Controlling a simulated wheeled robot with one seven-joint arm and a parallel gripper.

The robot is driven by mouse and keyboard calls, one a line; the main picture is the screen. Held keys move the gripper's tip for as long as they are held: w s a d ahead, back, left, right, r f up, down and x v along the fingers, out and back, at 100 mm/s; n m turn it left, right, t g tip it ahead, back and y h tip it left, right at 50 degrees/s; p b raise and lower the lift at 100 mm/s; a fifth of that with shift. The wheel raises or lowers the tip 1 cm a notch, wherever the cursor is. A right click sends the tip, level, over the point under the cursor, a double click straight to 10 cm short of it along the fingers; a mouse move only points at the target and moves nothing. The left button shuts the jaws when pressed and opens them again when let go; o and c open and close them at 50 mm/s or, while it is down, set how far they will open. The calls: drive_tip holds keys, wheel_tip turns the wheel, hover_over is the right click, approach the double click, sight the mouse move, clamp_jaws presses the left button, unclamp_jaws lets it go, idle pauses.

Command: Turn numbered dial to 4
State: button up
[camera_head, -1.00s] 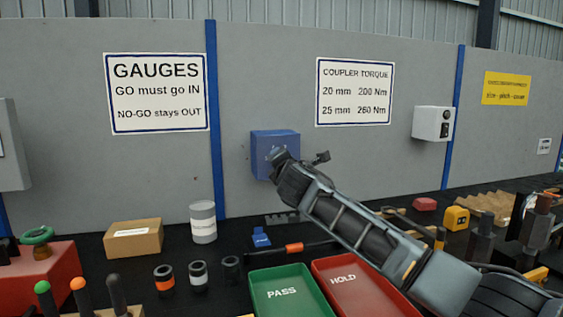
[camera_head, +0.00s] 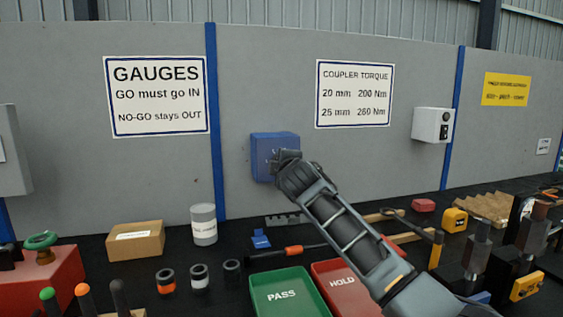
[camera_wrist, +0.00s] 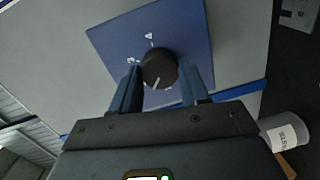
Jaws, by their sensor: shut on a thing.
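The blue dial box (camera_head: 262,150) is mounted on the grey wall panel, left of the torque sign; my gripper covers part of its front in the head view. In the wrist view its blue face (camera_wrist: 108,42) fills the upper middle, tilted in the picture. The round black dial (camera_wrist: 158,66) has a white pointer line toward the bottom of the picture. White marks stand beyond the dial, too small to read; others may be hidden. My gripper (camera_wrist: 160,76) has one finger on each side of the dial and is shut on it. In the head view my gripper (camera_head: 280,158) is at the box front.
Below are a green PASS tray (camera_head: 290,292), a red HOLD tray (camera_head: 335,272), a grey can (camera_head: 203,224) and a cardboard box (camera_head: 135,240) on the black bench. A white box (camera_head: 432,125) is on the wall at right. The wall around the dial box is clear.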

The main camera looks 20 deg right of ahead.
drive_tip(key=m+y, duration=0.1)
drive_tip(key=m, duration=0.7)
drive_tip(key=m+y, duration=0.1)
drive_tip(key=m, duration=0.7)
drive_tip(key=m+y, duration=0.1)
drive_tip(key=m, duration=0.8)
drive_tip(key=shift+d+f+t+p, duration=0.25)
drive_tip(key=shift+d+t+p, duration=0.05)
drive_tip(key=shift+d+t, duration=0.1)
drive_tip(key=shift+m, duration=0.3)
drive_tip(key=o, duration=1.1)
drive_tip(key=shift+r, duration=0.1)
drive_tip(key=shift+c, duration=0.2)
drive_tip(key=shift+s, duration=0.1)
